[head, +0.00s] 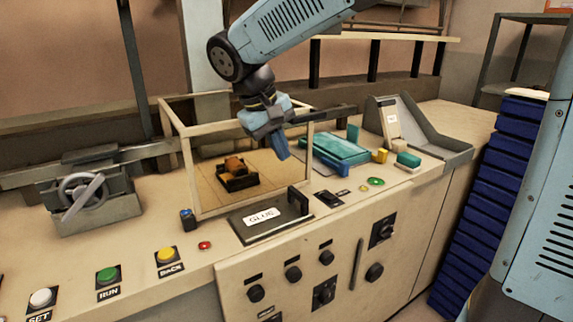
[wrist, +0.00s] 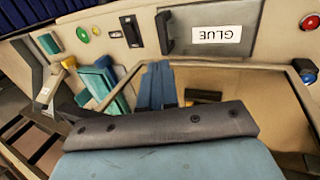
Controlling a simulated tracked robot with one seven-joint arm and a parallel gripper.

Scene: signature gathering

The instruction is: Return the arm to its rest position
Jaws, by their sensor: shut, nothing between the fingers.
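My arm reaches in from the top of the head view and bends down at a dark wrist joint. In the wrist view the blue fingers (wrist: 157,88) show past a dark grey bracket, pointing toward the bench front. A small brown and black object (head: 238,178) sits inside the box, apart from the gripper.
A flap labelled GLUE (head: 262,217) with a black handle lies before the box. A teal block (head: 340,147) and a grey chute (head: 435,140) stand to the right. Buttons and a handwheel (head: 84,190) are at left. Blue stacked bins (head: 490,190) stand at right.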

